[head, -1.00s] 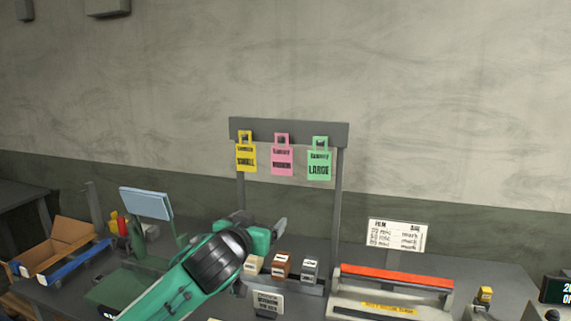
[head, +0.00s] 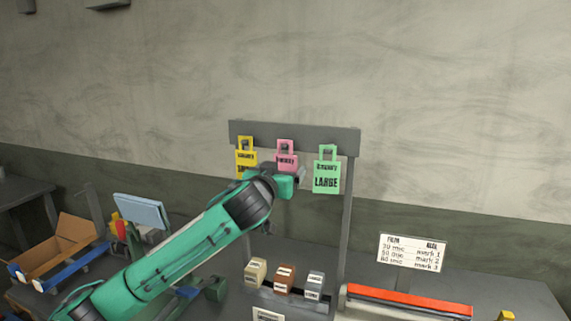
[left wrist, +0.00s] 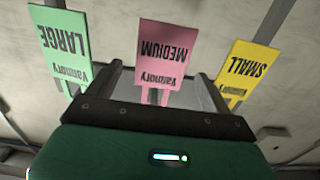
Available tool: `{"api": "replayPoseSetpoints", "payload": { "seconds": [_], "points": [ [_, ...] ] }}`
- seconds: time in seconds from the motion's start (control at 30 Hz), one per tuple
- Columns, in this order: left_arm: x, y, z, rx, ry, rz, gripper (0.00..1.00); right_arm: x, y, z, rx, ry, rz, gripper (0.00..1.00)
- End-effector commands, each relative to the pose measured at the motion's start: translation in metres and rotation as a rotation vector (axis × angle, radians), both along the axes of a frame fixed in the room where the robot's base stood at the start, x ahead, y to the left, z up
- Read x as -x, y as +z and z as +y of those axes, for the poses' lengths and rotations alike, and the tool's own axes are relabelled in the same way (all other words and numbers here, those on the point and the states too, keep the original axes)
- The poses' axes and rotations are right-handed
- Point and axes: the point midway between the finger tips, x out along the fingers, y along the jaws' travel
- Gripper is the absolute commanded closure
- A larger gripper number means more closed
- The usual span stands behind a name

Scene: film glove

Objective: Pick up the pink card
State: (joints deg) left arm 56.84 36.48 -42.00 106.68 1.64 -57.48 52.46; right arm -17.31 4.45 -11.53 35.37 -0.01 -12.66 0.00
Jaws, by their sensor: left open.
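The pink card (head: 287,158), marked MEDIUM, hangs from the grey rack between a yellow card and a green card. My left gripper (head: 300,178) is raised in front of its lower part and hides that part in the head view. In the left wrist view the pink card (left wrist: 167,55) shows upside down, ahead of the gripper and between its two fingers (left wrist: 150,85). The fingers are apart; I cannot tell whether they touch the card. My right gripper is not in view.
The yellow SMALL card (head: 245,158) hangs left and the green LARGE card (head: 327,172) right on the rack bar (head: 300,135). Small boxes (head: 284,280) stand below. A red-topped sealer (head: 405,300) and a sign (head: 412,252) are at the right.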

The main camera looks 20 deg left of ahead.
Motion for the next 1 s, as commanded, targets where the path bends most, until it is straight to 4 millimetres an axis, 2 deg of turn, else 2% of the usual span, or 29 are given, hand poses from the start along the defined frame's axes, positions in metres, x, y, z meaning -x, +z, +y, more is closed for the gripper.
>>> {"api": "replayPoseSetpoints", "payload": {
  "seconds": [0.07,0.17,0.3,0.43,0.57,0.77,0.87,1.0],
  "points": [
    [-0.003,0.001,0.000,0.000,-0.001,0.000,0.16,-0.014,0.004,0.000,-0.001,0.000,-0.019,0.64],
    [-0.013,0.004,0.000,-0.002,0.001,0.001,0.16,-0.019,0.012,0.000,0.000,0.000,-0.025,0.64],
    [-0.032,0.005,0.000,-0.002,0.001,0.001,0.16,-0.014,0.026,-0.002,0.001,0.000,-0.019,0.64],
    [-0.046,0.003,-0.001,-0.001,0.000,0.000,0.16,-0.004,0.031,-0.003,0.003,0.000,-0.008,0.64],
    [-0.053,0.001,-0.001,-0.001,-0.001,-0.001,0.16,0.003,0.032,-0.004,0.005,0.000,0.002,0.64],
    [-0.053,-0.001,-0.001,-0.001,-0.001,0.000,0.16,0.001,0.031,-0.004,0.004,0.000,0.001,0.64],
    [-0.053,-0.001,-0.001,-0.001,-0.001,0.000,0.32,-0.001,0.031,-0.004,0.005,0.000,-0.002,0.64],
    [-0.053,0.000,-0.001,-0.001,-0.001,0.000,0.60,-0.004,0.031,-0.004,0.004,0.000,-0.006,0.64]
  ]
}}
